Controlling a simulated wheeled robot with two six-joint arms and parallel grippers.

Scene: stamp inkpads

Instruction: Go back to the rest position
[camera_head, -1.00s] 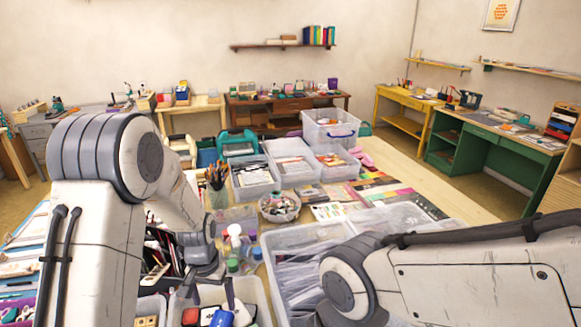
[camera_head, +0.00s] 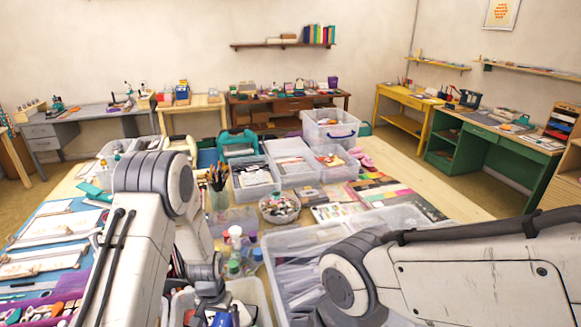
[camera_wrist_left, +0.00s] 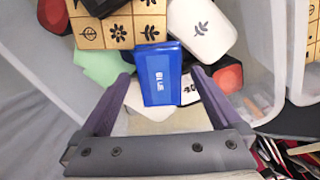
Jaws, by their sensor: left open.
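My left gripper (camera_wrist_left: 160,74) is open, pointing down into a clear plastic bin (camera_head: 262,292) in the head view. In the left wrist view a blue inkpad (camera_wrist_left: 162,78) marked BLUE lies between and beyond the fingertips. I cannot tell whether a finger touches it. A white inkpad (camera_wrist_left: 199,28) with a leaf mark lies beside it. Wooden stamps (camera_wrist_left: 120,28) with leaf prints lie at the top. Red-and-black pieces (camera_wrist_left: 229,77) lie partly hidden to the right. My right arm comes in from the right in the head view; its gripper is out of view.
Bottles (camera_head: 235,237), a cup of pencils (camera_head: 217,190) and a round bowl of small items (camera_head: 280,206) stand just beyond the bin. A large clear bin (camera_head: 290,240) is to its right. Several clear boxes fill the table's middle. A blue mat (camera_head: 85,215) lies at left.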

